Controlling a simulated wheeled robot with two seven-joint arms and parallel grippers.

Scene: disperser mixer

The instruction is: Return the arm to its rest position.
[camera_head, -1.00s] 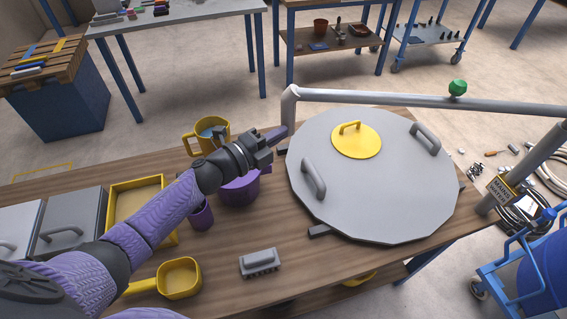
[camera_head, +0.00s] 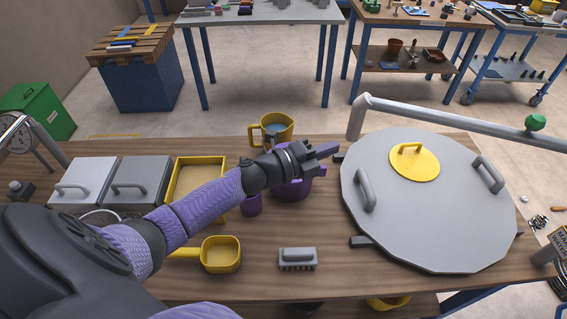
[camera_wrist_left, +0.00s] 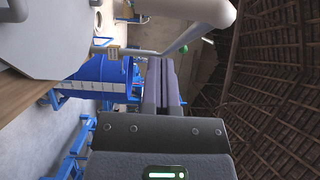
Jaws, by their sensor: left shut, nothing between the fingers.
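My left arm (camera_head: 205,197) reaches in from the lower left over the wooden table. Its gripper (camera_head: 328,151) is shut and empty, just left of the large grey round lid. The gripper is above a purple pot (camera_head: 293,188), which it partly hides. In the left wrist view the closed purple fingers (camera_wrist_left: 163,85) lie side by side with nothing between them. My right gripper is in neither view.
The grey lid (camera_head: 430,220) with handles and a yellow cap (camera_head: 414,163) fills the table's right. A grey pipe (camera_head: 450,114) runs behind it. A yellow mug (camera_head: 272,130), yellow scoop (camera_head: 220,254), brush (camera_head: 297,258) and yellow tray (camera_head: 178,190) surround my arm.

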